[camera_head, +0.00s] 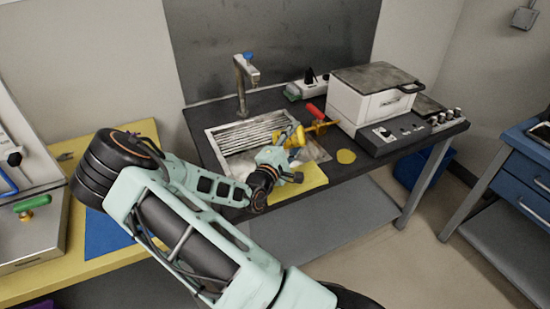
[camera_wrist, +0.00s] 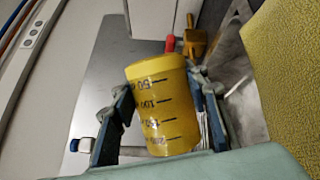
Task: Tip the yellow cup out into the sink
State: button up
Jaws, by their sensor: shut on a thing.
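The yellow cup (camera_wrist: 160,105) has dark measuring marks on its side. My gripper (camera_wrist: 165,108) is shut on it, with one finger on either side of the cup in the wrist view. In the head view the cup (camera_head: 294,136) is tilted beyond my gripper (camera_head: 283,155), over the right part of the sink. The sink (camera_head: 222,143) is a metal basin with a ribbed drainer, set in the dark counter. My wrist hides part of its front edge. The cup's inside is not visible.
A tap (camera_head: 242,85) with a blue top stands behind the sink. A yellow tool (camera_head: 320,126) and a red handle (camera_head: 315,112) lie to its right. A white machine (camera_head: 372,95) stands further right. A yellow disc (camera_head: 346,156) lies on the counter, near a yellow board (camera_head: 305,183).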

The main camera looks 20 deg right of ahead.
jog(key=shift+w+a+r+n+t+b, duration=0.15)
jog(key=shift+a+r+n+t, duration=0.1)
jog(key=shift+n, duration=0.3)
jog(key=shift+w+a+r+n+t+b, duration=0.15)
jog(key=shift+a+r+n, duration=0.1)
jog(key=shift+n, duration=0.3)
dwell(0.6)
jog(key=shift+w+a+r+n+t+h+b, duration=0.25)
jog(key=shift+a+n+h+b, duration=0.1)
jog(key=shift+n, duration=0.35)
jog(key=shift+w+a+r+n+t+h+b, duration=0.1)
jog(key=shift+a+r+n+t+h+b, duration=0.15)
jog(key=shift+n, duration=0.45)
dwell(0.8)
dwell(0.8)
